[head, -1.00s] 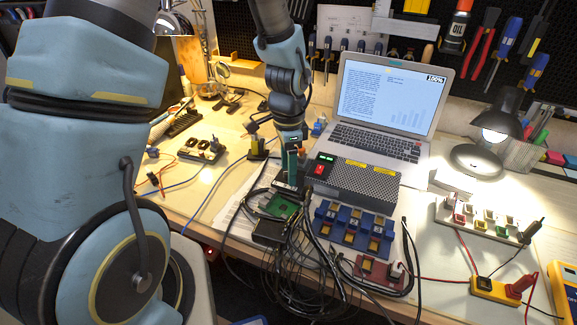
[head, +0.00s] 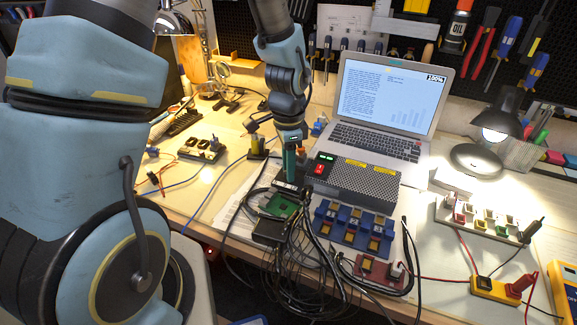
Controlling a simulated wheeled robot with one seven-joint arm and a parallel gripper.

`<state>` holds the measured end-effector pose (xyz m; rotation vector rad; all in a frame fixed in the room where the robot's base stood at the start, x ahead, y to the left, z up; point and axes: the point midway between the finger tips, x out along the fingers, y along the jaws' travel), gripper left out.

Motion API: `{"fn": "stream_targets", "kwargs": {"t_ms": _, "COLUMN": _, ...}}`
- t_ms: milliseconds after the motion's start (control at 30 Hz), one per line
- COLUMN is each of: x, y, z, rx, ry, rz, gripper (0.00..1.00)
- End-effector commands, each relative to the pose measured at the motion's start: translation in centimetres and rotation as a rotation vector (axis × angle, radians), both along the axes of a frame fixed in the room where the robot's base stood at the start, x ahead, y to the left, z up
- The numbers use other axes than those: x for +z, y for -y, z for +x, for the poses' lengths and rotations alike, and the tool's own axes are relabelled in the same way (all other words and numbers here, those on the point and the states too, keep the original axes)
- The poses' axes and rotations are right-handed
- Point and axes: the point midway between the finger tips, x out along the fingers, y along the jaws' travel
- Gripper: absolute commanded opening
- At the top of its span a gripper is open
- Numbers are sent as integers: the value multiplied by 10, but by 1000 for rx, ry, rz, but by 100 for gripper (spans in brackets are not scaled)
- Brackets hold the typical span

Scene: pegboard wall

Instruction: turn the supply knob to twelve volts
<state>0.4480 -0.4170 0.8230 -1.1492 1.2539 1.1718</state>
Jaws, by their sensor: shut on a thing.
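The supply is a black perforated box (head: 355,183) with yellow labels, a small green display and a red switch at its left end. It stands on the bench in front of the laptop. My gripper (head: 290,164) points down at the left end of the supply, with its teal fingers close to the box. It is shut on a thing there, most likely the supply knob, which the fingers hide. The knob's pointer and scale cannot be read from here. The digits on the display are too small to read.
Blue terminal blocks (head: 352,228), a green circuit board (head: 281,207) and a tangle of black cables (head: 305,265) lie in front of the supply. The open laptop (head: 385,105) stands behind it. A lit lamp (head: 492,130) is at the right.

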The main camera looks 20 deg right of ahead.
Motion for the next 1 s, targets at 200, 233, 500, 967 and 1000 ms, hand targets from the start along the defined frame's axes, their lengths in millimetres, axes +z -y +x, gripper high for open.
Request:
{"fn": "stream_targets", "kwargs": {"t_ms": 200, "x": 0, "y": 0, "z": 0, "rx": 22, "ry": 0, "rz": 0, "gripper": 0}}
{"fn": "stream_targets", "kwargs": {"t_ms": 233, "x": 0, "y": 0, "z": 0, "rx": 29, "ry": 0, "rz": 1, "gripper": 0}}
{"fn": "stream_targets", "kwargs": {"t_ms": 500, "x": 0, "y": 0, "z": 0, "rx": 175, "ry": 0, "rz": 0, "gripper": 0}}
{"fn": "stream_targets", "kwargs": {"t_ms": 967, "x": 1, "y": 0, "z": 0, "rx": 604, "ry": 0, "rz": 0, "gripper": 0}}
{"fn": "stream_targets", "kwargs": {"t_ms": 1000, "x": 1, "y": 0, "z": -1, "rx": 641, "ry": 0, "rz": 1, "gripper": 0}}
